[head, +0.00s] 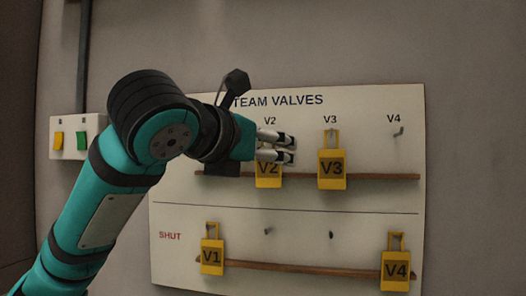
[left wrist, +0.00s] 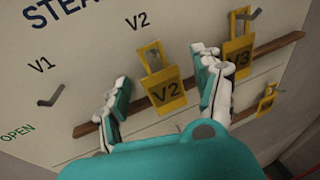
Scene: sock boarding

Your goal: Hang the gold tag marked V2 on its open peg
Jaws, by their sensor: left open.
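The gold V2 tag (head: 268,174) is under the V2 label in the upper row of the board, and its loop appears to be around the peg there. In the left wrist view the V2 tag (left wrist: 167,90) is slightly tilted in the picture, in front of the wooden rail. My left gripper (head: 290,150) is open. In the left wrist view its fingers (left wrist: 165,88) are on either side of the tag, with gaps visible. In the head view the fingers cover the tag's upper part and the peg. My right gripper is not in view.
The V3 tag (head: 332,168) hangs close to the right of V2. The V1 tag (head: 212,257) and V4 tag (head: 396,270) hang in the lower, SHUT row. The upper V4 peg (head: 398,132) and upper V1 peg (left wrist: 50,96) are bare. A switch box (head: 69,146) is at left.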

